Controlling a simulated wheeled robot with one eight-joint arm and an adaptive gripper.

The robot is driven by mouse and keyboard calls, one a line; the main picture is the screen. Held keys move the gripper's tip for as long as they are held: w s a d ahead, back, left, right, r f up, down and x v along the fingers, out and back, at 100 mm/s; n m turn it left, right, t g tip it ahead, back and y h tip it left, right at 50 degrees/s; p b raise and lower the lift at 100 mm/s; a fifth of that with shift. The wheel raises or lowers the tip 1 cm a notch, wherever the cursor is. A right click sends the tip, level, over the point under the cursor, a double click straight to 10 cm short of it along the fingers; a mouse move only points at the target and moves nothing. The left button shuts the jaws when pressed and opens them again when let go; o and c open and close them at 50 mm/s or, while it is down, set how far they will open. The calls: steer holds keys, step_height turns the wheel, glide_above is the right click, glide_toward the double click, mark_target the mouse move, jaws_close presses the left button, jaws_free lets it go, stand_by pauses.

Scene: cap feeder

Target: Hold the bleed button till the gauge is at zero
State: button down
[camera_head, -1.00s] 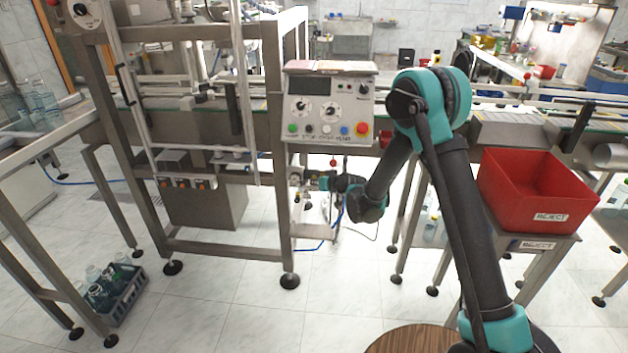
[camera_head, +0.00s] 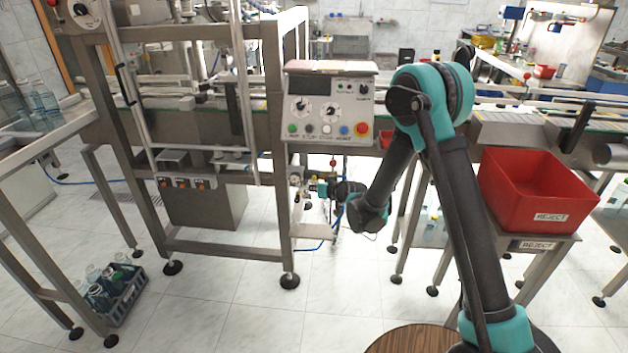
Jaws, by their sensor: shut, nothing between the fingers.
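My gripper (camera_head: 310,188) is small and far off in the head view, below the control panel, at the end of my dark and teal arm. It is shut, with nothing seen in it. It points left toward a small unit under the panel. A small round pale gauge (camera_head: 294,179) shows there, just left of the gripper. Its needle is too small to read. I cannot make out the bleed button, and I cannot tell whether the fingertips touch anything.
The control panel (camera_head: 330,108) with dials and coloured buttons stands above the gripper. A steel frame post (camera_head: 279,200) is close on the left. A blue hose (camera_head: 310,249) hangs below. A red reject bin (camera_head: 535,190) stands at the right.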

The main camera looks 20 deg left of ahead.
steer(key=shift+s+d, duration=0.15)
steer(key=shift+s, duration=0.45)
steer(key=shift+s+d, duration=0.15)
steer(key=shift+s, duration=0.4)
steer(key=shift+d, duration=0.1)
steer(key=s+d+r+m+h, duration=0.1)
steer(key=s+d+r+h, duration=0.15)
steer(key=d, duration=0.75)
steer(key=s+d+r+m+h, duration=0.1)
steer(key=d+r, duration=0.2)
steer(key=d, duration=0.7)
steer(key=s+d+r+m+h, duration=0.2)
steer(key=d+r, duration=0.1)
steer(key=d, duration=0.7)
steer(key=s+d+f+m+g+h, duration=0.2)
steer(key=s+d+m+g+h, duration=0.1)
steer(key=s+d, duration=1.7)
steer(key=shift+s+f+m+g+h, duration=0.3)
steer(key=shift+s+h, duration=0.15)
steer(key=shift+h, duration=0.1)
